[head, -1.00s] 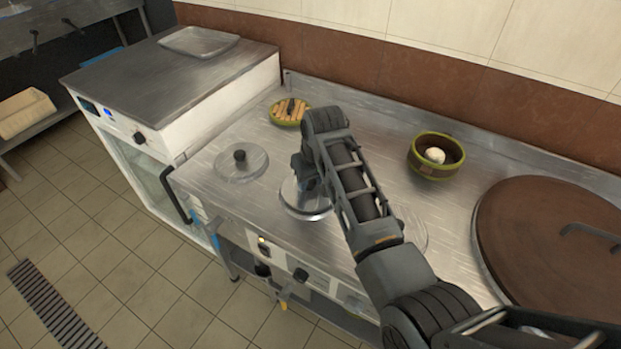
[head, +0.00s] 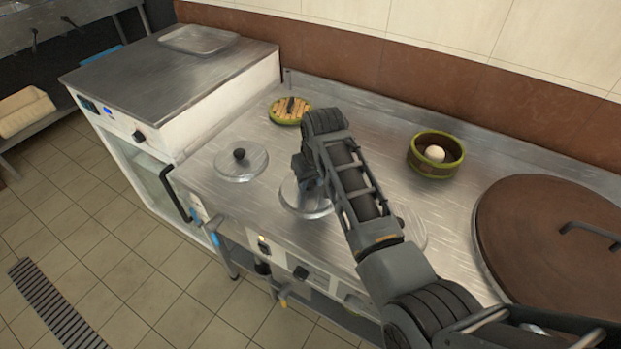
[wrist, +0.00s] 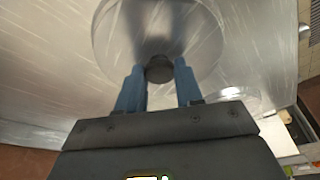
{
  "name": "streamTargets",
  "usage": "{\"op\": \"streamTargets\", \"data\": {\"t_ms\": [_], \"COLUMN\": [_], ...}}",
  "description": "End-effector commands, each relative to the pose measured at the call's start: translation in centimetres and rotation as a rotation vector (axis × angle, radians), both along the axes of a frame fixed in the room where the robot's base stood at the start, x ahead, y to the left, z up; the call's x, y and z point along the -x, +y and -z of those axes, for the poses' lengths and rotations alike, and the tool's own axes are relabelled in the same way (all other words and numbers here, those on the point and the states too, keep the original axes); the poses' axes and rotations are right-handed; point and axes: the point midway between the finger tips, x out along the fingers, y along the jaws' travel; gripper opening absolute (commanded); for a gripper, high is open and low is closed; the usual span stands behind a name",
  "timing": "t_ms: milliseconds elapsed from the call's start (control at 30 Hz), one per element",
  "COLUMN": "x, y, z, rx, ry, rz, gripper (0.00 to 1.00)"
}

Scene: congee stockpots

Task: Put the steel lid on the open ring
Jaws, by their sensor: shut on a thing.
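The steel lid (head: 306,207) is a round, shiny disc at the middle of the steel counter, partly hidden by my arm. My gripper (head: 304,178) is above its centre. In the wrist view my gripper (wrist: 159,70) has its two blue fingers on either side of the lid's black knob (wrist: 159,70), shut on it. The lid (wrist: 118,42) spreads out beyond the knob. It looks level and low, at or very near the counter surface. No open ring shows; whatever is under the lid is hidden, and I cannot tell whether the lid rests fully.
Another knobbed lid (head: 241,164) lies to the left. At the back are a slatted green-rimmed basket (head: 289,108) and a green-rimmed bowl (head: 436,172) with a white ball. A large brown lid (head: 545,235) fills the right.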

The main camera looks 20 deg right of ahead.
Motion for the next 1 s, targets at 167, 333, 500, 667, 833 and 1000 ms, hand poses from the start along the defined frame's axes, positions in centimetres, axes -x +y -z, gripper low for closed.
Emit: {"op": "streamTargets", "data": {"t_ms": [167,333,500,667,833,1000], "x": [0.0,0.0,0.0,0.1,0.4,0.6], "y": [0.0,0.0,0.0,0.0,0.0,0.0], "z": [0.4,0.4,0.4,0.0,-1.2,-2.2], "rx": [0.0,0.0,0.0,0.0,0.0,0.0], "ry": [0.0,-0.001,-0.001,0.0,0.0,-0.001], "rz": [0.0,0.0,0.0,0.0,0.0,0.0], "gripper": [0.02,0.44,0.46,0.46,0.46,0.46]}}
